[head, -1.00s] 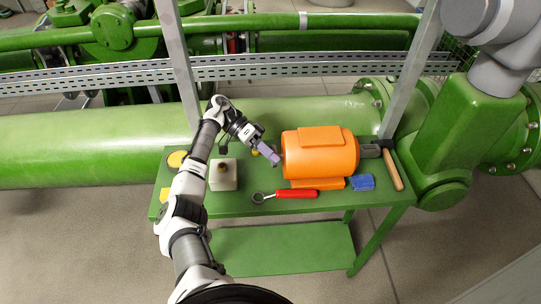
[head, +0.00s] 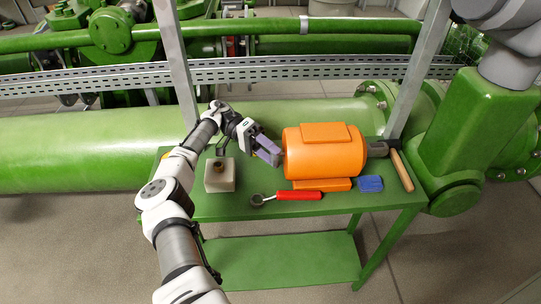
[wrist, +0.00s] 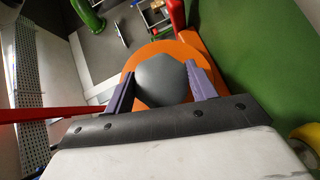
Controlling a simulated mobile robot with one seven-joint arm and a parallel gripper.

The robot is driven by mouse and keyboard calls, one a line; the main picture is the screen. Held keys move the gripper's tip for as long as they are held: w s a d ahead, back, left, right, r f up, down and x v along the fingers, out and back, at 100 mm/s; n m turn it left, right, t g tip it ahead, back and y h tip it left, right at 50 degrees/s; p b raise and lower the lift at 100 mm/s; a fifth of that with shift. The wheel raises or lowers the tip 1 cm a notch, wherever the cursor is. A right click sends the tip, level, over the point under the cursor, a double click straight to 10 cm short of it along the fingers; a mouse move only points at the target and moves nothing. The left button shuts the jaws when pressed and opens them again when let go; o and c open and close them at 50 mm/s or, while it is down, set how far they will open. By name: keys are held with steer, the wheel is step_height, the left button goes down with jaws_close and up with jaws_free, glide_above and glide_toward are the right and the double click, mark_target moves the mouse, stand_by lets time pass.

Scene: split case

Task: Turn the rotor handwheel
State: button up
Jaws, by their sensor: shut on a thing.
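The orange motor housing (head: 325,155) lies on its side on a green bench. In the wrist view its round orange end (wrist: 190,48) faces me. A grey, rounded piece with flat-looking edges (wrist: 160,78), which I take to be the rotor handwheel, sits at the middle of that end. My gripper (head: 274,156) is at the left end of the motor in the head view. In the wrist view its two purple fingers (wrist: 158,84) stand on either side of the grey piece and are shut on it. My gripper hides the handwheel in the head view.
A large green pipe (head: 70,155) runs behind. Upright grey posts stand at the back.

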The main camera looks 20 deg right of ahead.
steer(key=o, duration=1)
steer(key=shift+o, duration=0.4)
steer(key=r, duration=0.3)
steer(key=r+b, duration=0.1)
steer(key=r, duration=0.2)
steer(key=w+r+b, duration=0.1)
steer(key=r, duration=0.3)
steer(key=shift+d, duration=0.4)
steer(key=r, duration=0.2)
steer(key=s+a+r, duration=0.1)
steer(key=r, duration=0.4)
steer(key=shift+s+a+r, duration=0.3)
steer(key=shift+s+r, duration=0.05)
steer(key=shift+c, duration=0.4)
steer(key=shift+w+d+r+b, duration=0.15)
steer(key=shift+d+r+b, duration=0.1)
steer(key=shift+r, duration=0.3)
steer(key=shift+w+d+r+b, duration=0.1)
steer(key=shift+w+d+r, duration=0.1)
steer(key=shift+r, duration=0.35)
